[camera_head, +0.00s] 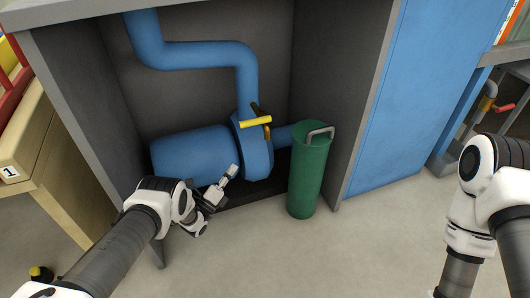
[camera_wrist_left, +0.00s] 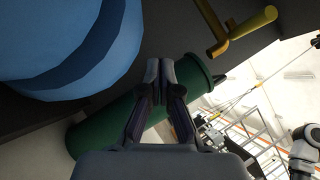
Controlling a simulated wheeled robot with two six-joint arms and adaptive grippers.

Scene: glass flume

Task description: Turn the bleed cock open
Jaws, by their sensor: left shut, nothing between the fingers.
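A yellow bar handle (camera_head: 255,122) sits on the front of the blue pump housing (camera_head: 196,155); I take it for the bleed cock. In the left wrist view the yellow handle (camera_wrist_left: 243,30) shows as a T shape at the upper right. A darker lever stands partly behind it in the head view. My left gripper (camera_head: 231,172) is below and left of the handle, in front of the housing, apart from the handle. In the wrist view its fingers (camera_wrist_left: 166,70) are together with nothing between them. My right gripper is out of view.
A green cylinder (camera_head: 308,180) with a grey handle stands right of the housing. Grey cabinet walls (camera_head: 345,90) enclose the blue pipe (camera_head: 200,55). A wooden bench (camera_head: 45,165) is at left.

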